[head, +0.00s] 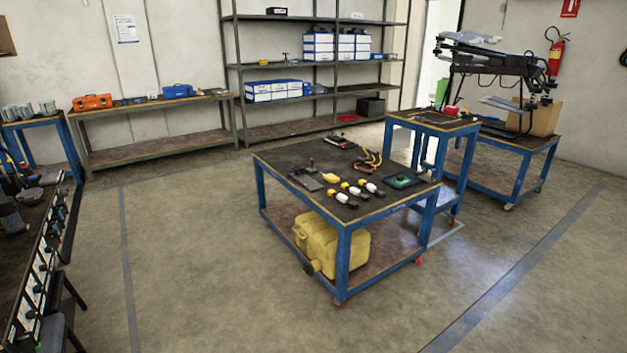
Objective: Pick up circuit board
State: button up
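A small green board (401,181), which looks like the circuit board, lies flat in a dark tray or case at the right corner of the blue-legged work table (290,203). Its top face shows and nothing covers it. Its details are too small to make out. My gripper is not in view, so its opening and anything in it cannot be seen.
White and yellow bottle-like items (360,192) lie left of the board, and orange cables (369,158) behind it. A yellow case (331,245) sits on the lower shelf. A taller blue table (433,122) stands close behind right. The floor in front (230,290) is clear.

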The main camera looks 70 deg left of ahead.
aim_at(401, 179)
jog(key=u, duration=1.85)
jog(key=i+l, duration=0.1)
jog(key=i, duration=0.4)
jog(key=i+l+u, duration=0.15)
jog(key=i, duration=0.3)
jog(key=i+l, duration=0.1)
jog(key=i, duration=0.4)
jog(key=i+l+u, duration=0.1)
jog(key=i, duration=0.35)
jog(key=i+l+u, duration=0.1)
jog(key=i+l, duration=0.15)
jog(key=i, duration=0.25)
jog(key=i+l, duration=0.25)
jog(key=i, duration=0.2)
jog(key=i+l+u, duration=0.1)
jog(key=i+l, duration=0.15)
jog(key=i, duration=0.2)
